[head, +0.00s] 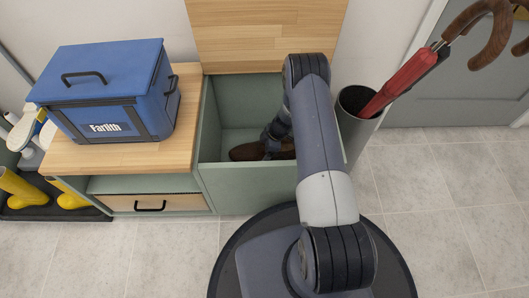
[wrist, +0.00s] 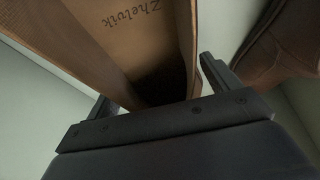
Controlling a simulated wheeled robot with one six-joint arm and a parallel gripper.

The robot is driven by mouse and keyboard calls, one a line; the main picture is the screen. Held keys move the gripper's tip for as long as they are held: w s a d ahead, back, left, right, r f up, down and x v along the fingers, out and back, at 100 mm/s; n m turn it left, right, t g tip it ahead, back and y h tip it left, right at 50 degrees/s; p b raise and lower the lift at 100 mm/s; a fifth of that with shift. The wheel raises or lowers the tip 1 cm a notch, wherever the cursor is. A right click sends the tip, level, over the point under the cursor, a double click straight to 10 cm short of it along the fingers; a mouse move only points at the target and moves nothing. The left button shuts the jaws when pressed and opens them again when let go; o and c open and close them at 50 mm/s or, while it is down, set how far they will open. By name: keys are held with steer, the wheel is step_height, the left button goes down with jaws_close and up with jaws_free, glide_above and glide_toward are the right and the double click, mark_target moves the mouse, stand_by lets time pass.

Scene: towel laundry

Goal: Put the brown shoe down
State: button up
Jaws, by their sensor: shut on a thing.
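A brown shoe with "Zhelvik" lettering on its tan insole (wrist: 145,40) fills the middle of the wrist view. My gripper (wrist: 158,88) is shut on it, with one finger on each side of the shoe. A second brown shoe (wrist: 280,45) shows at the right edge of that view, close by. In the head view, brown shoe leather (head: 246,153) shows low inside the open green bin (head: 252,186), beside my gripper (head: 273,146). My arm covers part of the bin. I cannot tell whether the held shoe touches the bin floor.
The bin's wooden lid (head: 265,35) stands raised behind it. A blue cooler box (head: 108,88) sits on the wooden bench top (head: 75,157) at left. Yellow boots (head: 20,187) are far left.

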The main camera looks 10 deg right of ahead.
steer(key=shift+f, duration=0.55)
steer(key=shift+r, duration=0.1)
steer(key=o, duration=1.2)
steer(key=p+v, duration=0.4)
steer(key=v, duration=0.8)
